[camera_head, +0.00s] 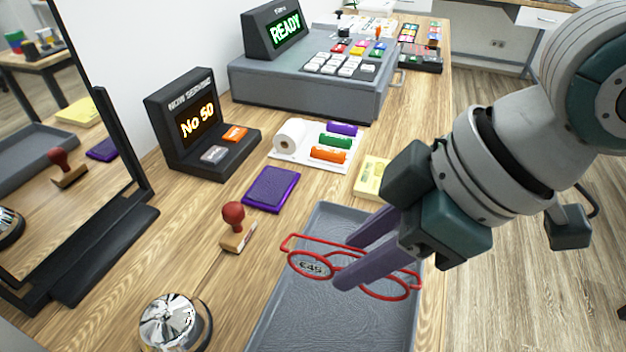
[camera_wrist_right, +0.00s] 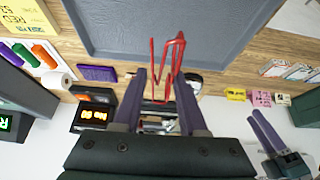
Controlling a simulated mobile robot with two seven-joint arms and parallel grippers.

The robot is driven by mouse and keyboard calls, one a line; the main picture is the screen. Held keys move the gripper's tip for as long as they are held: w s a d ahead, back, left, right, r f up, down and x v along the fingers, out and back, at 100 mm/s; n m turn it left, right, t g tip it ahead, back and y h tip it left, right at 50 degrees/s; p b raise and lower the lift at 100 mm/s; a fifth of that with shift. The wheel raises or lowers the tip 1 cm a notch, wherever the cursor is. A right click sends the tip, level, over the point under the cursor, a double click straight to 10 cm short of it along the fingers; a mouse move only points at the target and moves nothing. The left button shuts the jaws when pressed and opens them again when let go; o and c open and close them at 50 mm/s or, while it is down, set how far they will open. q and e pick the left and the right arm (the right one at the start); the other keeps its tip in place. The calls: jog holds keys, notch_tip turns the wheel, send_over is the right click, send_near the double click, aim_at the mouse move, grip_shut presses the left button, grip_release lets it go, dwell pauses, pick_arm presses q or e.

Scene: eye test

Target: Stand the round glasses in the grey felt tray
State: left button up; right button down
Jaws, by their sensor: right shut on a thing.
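The red round glasses (camera_head: 311,267) are held in my right gripper (camera_head: 345,262), which is shut on them with its purple fingers. A "£45" label shows in one lens. In the head view they appear in front of the grey felt tray (camera_head: 285,318), seemingly above it; the exact gap is unclear. The fingers hide the middle of the glasses. In the right wrist view the glasses (camera_wrist_right: 154,88) stick up between the fingertips, toward the tray (camera_wrist_right: 185,25). My left gripper (camera_wrist_right: 268,135) appears at the lower right of that view; its opening is unclear. No glasses lie in the visible tray.
Left of the tray are a stamp (camera_head: 234,218), a purple pad (camera_head: 272,190) and a silver bell (camera_head: 170,322). A mirror (camera_head: 120,145) stands at far left.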

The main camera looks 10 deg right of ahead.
notch_tip(320, 180, down, 8)
jog(key=shift+f+b, duration=0.1)
jog(key=shift+b, duration=0.5)
jog(key=shift+c, duration=2.3)
grip_release()
